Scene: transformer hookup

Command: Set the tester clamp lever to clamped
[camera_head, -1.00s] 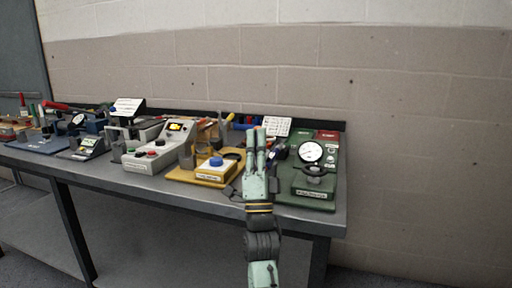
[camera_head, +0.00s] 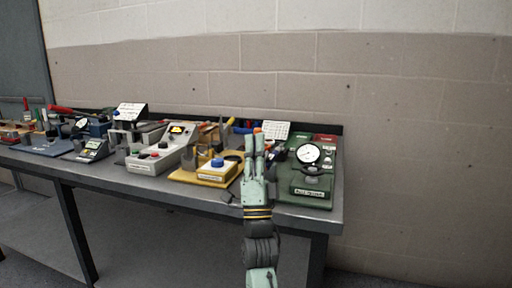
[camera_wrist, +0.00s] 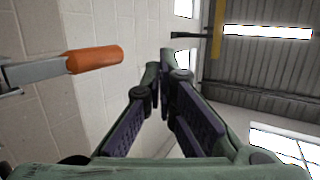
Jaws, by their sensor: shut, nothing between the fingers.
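The green tester (camera_head: 305,199) with a round dial gauge (camera_head: 308,153) stands at the right end of the bench in the head view. An orange-tipped lever handle (camera_wrist: 95,59) on a grey metal bar shows at the left of the wrist view and points toward the ceiling side. An orange tip (camera_head: 257,130) also shows just above my fingers in the head view. My gripper (camera_head: 255,139) is shut and empty, in front of the tester's left side. In the wrist view its fingertips (camera_wrist: 163,75) are apart from the orange handle. My gripper hides the lever's lower part in the head view.
A yellow fixture with a blue knob (camera_head: 217,162) stands close left of my gripper. A grey control box (camera_head: 160,150) and several other devices fill the bench (camera_head: 190,194) farther left. The wall (camera_head: 420,130) is behind; right of the bench is free.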

